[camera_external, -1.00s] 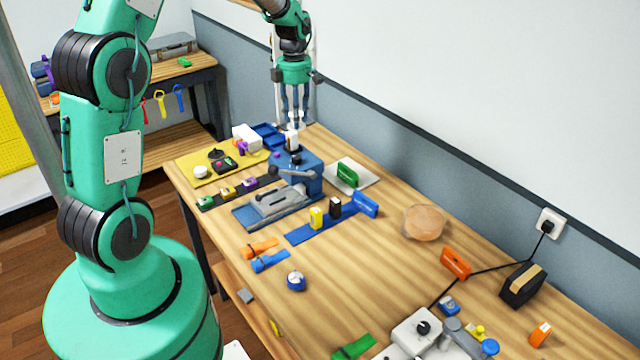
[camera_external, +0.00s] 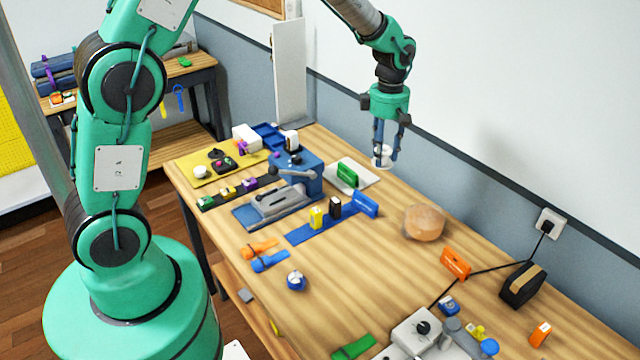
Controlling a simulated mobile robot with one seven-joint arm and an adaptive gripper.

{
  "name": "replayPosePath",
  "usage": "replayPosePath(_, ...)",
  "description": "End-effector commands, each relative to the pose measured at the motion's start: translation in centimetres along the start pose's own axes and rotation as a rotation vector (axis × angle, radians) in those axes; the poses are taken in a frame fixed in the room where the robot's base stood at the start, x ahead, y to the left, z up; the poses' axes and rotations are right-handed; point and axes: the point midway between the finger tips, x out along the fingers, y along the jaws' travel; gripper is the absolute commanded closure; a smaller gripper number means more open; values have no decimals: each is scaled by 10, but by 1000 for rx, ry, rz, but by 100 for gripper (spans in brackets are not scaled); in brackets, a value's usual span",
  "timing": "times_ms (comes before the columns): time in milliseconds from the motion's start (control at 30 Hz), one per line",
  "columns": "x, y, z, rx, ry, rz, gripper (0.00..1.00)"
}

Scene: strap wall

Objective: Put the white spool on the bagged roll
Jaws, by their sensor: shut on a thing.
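The white spool (camera_external: 383,162) is between the fingertips of my gripper (camera_external: 386,152). My gripper points down and is shut on it, holding it above the back part of the bench; the fingers hide part of the spool. The bagged roll (camera_external: 424,224) appears as a squat, tan, round bundle on the bench near the wall. It is lower and to the right of my gripper in the picture, and the spool is apart from it.
Bare wood lies in front of the roll.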

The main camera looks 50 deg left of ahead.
Motion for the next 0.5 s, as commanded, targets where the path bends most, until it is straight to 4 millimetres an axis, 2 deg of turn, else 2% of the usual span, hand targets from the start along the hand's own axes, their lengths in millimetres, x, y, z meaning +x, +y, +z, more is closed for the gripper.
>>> replayPosePath(100, 0, -11, 25, 50, 0, 0, 89)
replayPosePath(267, 0, -24, 52, 107, 0, 0, 90)
replayPosePath(500, 56, -26, 51, 108, 2, -4, 90)
